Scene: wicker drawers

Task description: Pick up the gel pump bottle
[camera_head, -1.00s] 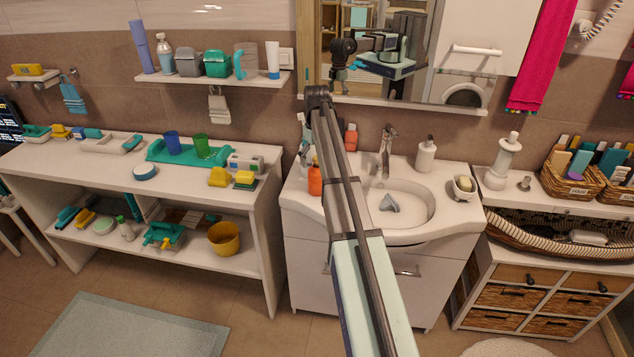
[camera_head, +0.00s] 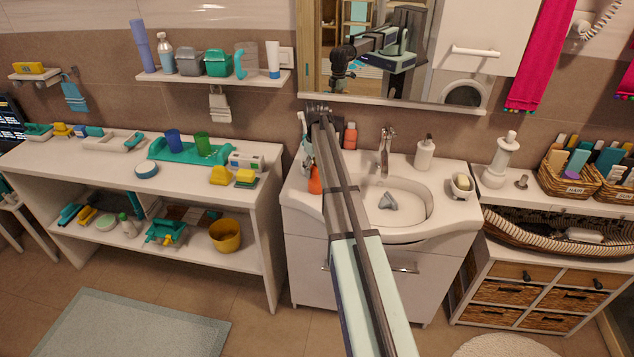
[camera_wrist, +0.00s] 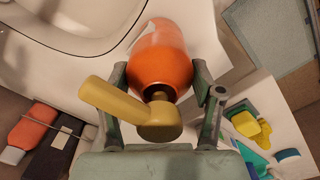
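An orange bottle with a yellow-gold pump head (camera_wrist: 155,115) stands at the sink counter's left edge. Its orange body (camera_wrist: 160,55) fills the upper middle of the wrist view. It also shows in the head view as an orange bottle (camera_head: 314,182), partly hidden by my arm. My gripper (camera_wrist: 160,72) is open, with one finger on each side of the bottle. Narrow gaps seem to show between fingers and bottle, but contact is hard to judge. A white pump bottle (camera_head: 425,154) stands right of the faucet.
The sink basin (camera_head: 405,203) lies right of the bottle, with a grey-blue item in it. Another orange bottle (camera_head: 351,136) stands at the back, near the mirror. A toothbrush holder is close behind the bottle, partly hidden by my arm. A shelf table (camera_head: 110,165) stands left.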

